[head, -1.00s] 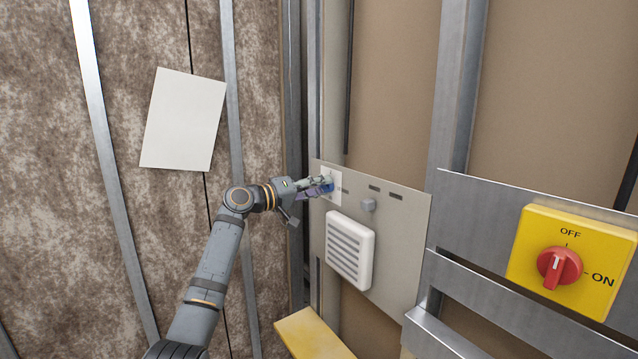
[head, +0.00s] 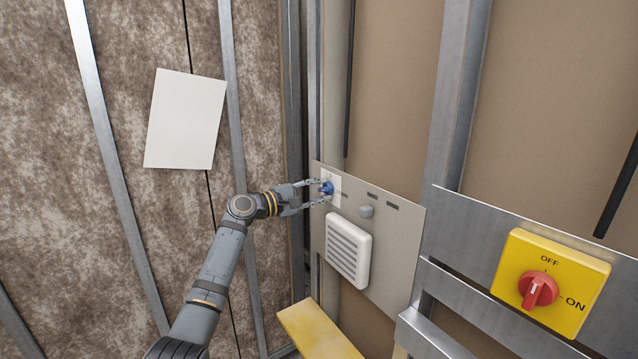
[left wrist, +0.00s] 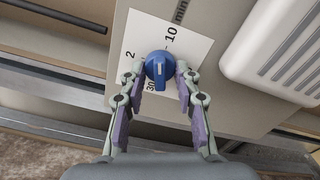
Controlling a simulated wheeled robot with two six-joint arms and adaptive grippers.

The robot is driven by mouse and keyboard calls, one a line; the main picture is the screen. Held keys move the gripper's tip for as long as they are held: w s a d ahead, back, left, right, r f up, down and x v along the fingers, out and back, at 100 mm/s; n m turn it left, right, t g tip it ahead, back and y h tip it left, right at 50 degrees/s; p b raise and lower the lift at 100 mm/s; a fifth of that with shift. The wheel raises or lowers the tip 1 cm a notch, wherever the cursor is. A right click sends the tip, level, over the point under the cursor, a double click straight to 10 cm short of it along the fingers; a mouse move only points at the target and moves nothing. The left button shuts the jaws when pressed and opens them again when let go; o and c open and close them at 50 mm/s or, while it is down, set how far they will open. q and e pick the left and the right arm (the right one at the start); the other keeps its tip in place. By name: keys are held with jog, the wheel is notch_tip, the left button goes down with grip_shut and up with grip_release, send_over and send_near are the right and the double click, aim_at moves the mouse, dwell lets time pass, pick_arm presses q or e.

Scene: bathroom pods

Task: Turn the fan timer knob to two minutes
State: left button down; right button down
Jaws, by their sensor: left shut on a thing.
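The fan timer knob (head: 327,188) is round and blue, on a white label on the grey panel (head: 400,240). In the left wrist view the knob (left wrist: 160,68) carries a short white mark, roughly upright in the picture; which end points cannot be told. The white label (left wrist: 196,48) around it reads 2 at its left, 10 and "min" above, and 30 below, partly covered. My left gripper (head: 325,191) is shut on the knob, one finger on each side; the fingertips also show in the left wrist view (left wrist: 160,75). My right gripper is not in view.
A white louvred vent (head: 348,249) sits below the knob, and a small grey knob (head: 366,211) to its right. A yellow switch box (head: 555,280) with a red knob is at the right. A yellow ledge (head: 318,333) lies below. Metal studs stand around the panel.

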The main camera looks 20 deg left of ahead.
pick_arm(q)
jog(key=n+p, duration=0.8)
jog(key=n, duration=0.1)
jog(key=shift+r, duration=0.1)
jog(key=shift+s+d+n+p, duration=0.1)
jog(key=shift+n+p, duration=0.95)
jog(key=shift+n, duration=0.15)
jog(key=shift+f+n+p, duration=0.3)
jog(key=shift+n+p, duration=0.05)
jog(key=shift+n, duration=0.75)
jog(key=c, duration=1)
grip_release()
jog(key=shift+s, duration=0.1)
